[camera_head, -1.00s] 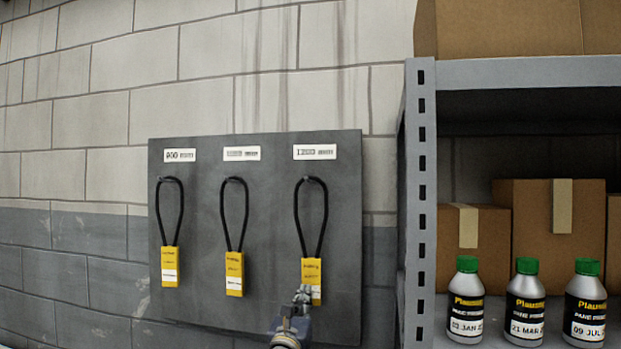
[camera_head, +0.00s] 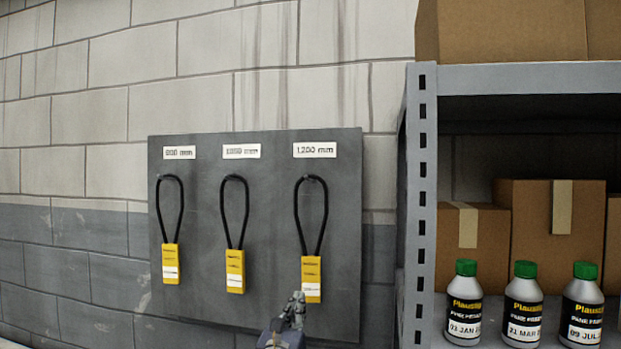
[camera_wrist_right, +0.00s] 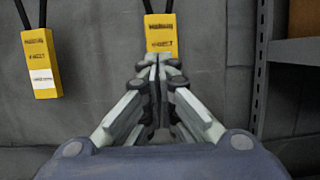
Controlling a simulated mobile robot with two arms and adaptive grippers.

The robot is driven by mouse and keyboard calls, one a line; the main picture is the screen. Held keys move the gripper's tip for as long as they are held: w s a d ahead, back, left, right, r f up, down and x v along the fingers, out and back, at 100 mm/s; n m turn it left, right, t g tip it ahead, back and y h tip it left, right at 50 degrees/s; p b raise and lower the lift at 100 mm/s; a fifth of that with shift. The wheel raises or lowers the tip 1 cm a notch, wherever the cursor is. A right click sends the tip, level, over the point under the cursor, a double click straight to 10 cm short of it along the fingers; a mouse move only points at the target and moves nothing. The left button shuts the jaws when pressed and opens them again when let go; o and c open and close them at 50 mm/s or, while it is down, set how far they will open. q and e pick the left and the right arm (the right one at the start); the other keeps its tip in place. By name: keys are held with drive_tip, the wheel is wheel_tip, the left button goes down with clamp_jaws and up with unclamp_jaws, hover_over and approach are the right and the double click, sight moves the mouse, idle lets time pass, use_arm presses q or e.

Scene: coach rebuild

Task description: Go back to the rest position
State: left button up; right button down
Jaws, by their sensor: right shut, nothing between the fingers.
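My right gripper (camera_head: 294,306) is at the bottom of the head view, in front of the lower part of the grey board. Its fingers are shut and empty; the closed fingertips (camera_wrist_right: 160,62) also show in the right wrist view. They overlap the lower edge of the yellow sleeve of the right belt (camera_head: 311,277) in the picture, and the sleeve (camera_wrist_right: 161,32) shows just beyond them in the wrist view. The belt hangs on its peg, and I cannot tell the exact gap. My left gripper is not in view.
The grey board (camera_head: 275,215) also holds a left belt (camera_head: 170,262) and a middle belt (camera_head: 235,270) under length labels. At right, a grey metal shelf (camera_head: 530,76) holds cardboard boxes (camera_head: 505,235) and green-capped bottles (camera_head: 523,305). Its post (camera_head: 421,200) stands right of the board.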

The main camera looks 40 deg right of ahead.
drive_tip(key=shift+s+a, duration=0.2)
idle(0.5)
